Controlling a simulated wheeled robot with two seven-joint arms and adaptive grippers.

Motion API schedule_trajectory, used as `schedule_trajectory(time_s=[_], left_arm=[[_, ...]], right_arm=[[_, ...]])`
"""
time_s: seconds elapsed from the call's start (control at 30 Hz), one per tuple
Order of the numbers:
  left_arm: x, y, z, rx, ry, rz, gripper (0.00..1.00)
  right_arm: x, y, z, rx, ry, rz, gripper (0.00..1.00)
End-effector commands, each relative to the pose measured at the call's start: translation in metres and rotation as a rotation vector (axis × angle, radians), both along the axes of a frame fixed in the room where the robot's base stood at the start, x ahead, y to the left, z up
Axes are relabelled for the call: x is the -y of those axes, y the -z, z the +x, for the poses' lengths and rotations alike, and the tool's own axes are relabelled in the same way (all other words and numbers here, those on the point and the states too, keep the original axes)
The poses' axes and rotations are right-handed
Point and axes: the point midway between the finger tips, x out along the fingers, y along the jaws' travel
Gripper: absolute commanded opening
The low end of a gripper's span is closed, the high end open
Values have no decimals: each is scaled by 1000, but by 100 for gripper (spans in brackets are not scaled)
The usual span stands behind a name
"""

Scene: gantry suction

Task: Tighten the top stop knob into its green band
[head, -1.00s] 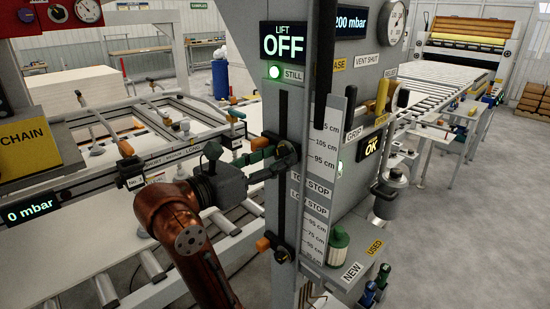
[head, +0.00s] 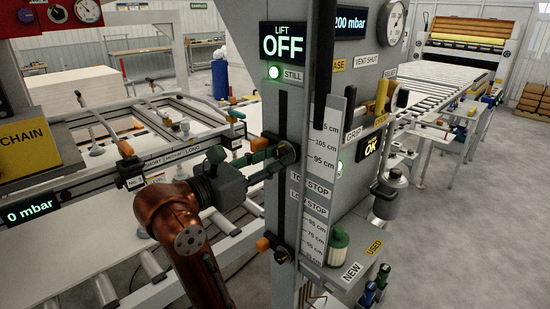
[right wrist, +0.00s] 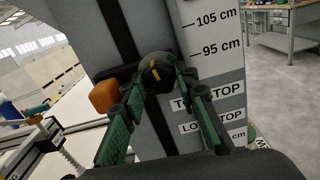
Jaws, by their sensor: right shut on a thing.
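The top stop knob (head: 287,153) is a dark round knob with a yellow mark, on the column's slot beside the height scale. It shows larger in the right wrist view (right wrist: 155,72), between the green-padded fingers. My right gripper (head: 278,158) reaches it from the left and is shut on it; its fingertips also show in the right wrist view (right wrist: 171,80). The fingers partly cover the knob, and I cannot make out its green band. An orange block (right wrist: 104,96) sits left of the knob. My left gripper is not in view.
The low stop (head: 280,252), with its own orange block, sits lower on the slot. The scale plate (head: 326,165) stands just right of the knob. The lift display (head: 284,43) reads OFF, with a green STILL lamp. A suction frame (head: 160,125) lies to the left.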

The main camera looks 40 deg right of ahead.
Motion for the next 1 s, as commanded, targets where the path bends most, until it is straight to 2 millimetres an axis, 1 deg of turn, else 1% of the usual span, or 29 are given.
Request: schedule_trajectory(time_s=[0.3,0.5,0.6,0.83,1.0], left_arm=[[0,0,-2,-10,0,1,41],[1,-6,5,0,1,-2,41],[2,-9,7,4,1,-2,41],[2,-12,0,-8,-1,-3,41],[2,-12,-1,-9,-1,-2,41]], right_arm=[[0,1,1,223,-2,18,4],[-1,1,1,334,-2,27,4],[0,0,1,372,-2,30,4],[0,0,0,417,-1,33,4],[0,0,0,421,-1,33,4]])
